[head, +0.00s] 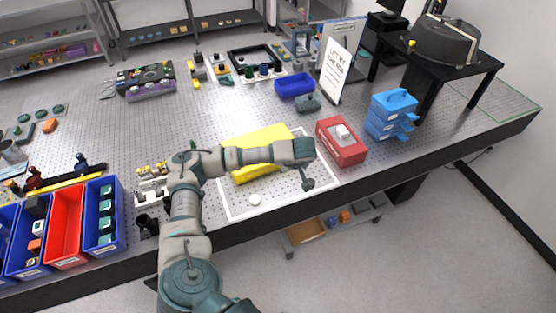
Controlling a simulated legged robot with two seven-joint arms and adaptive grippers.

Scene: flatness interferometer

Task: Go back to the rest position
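My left arm (187,215) comes up from the bottom, left of centre, and bends right across the table. Its gripper (307,184) hangs at the far end of the arm, over or near the right part of a white-outlined area (280,202). The gripper is small and dark here, and I cannot tell whether its fingers are open or shut. I see nothing clearly held in it. The forearm partly hides a yellow block-like object (262,137) behind it. My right gripper is not in view.
A white disc (255,200) lies inside the outlined area. A red box (341,142) and stacked blue cases (391,115) stand to the right. Blue bins (103,238) and a red bin (65,226) are at left. A sign (335,70) stands behind. The table's front edge is close.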

